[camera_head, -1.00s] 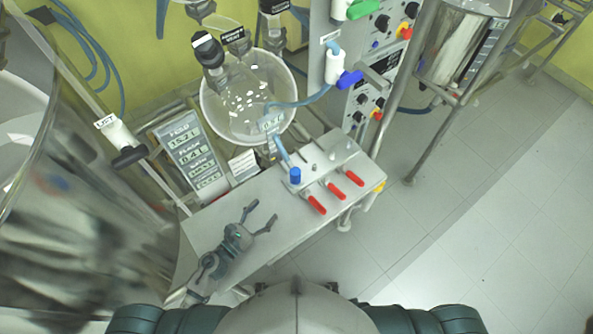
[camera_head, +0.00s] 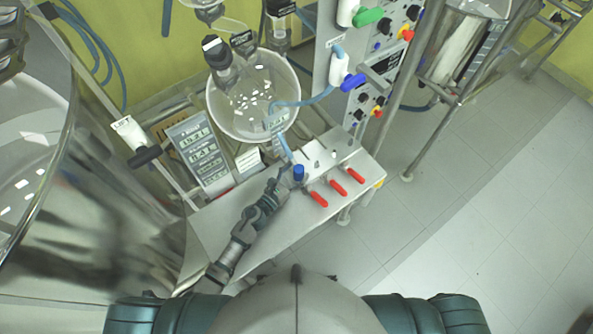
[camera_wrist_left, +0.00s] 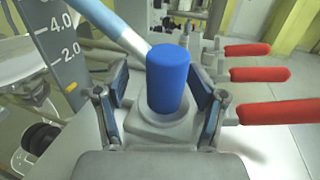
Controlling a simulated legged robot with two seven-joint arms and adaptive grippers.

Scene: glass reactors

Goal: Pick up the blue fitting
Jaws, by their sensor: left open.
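The blue fitting (camera_head: 298,173) is a small upright blue cylinder on the metal bench (camera_head: 222,216), at the end of a light-blue hose. In the left wrist view the blue fitting (camera_wrist_left: 167,78) stands in a grey socket, between the two fingers of my left gripper (camera_wrist_left: 163,100). The fingers are open, one on each side of it, with gaps that look clear. In the head view my left gripper (camera_head: 281,182) is just left of the fitting, its fingertips partly hard to make out. My right gripper is not in view.
Several red-handled valves (camera_head: 337,187) sit on the bench right of the fitting. A glass vessel (camera_head: 253,97) with a light-blue hose stands behind.

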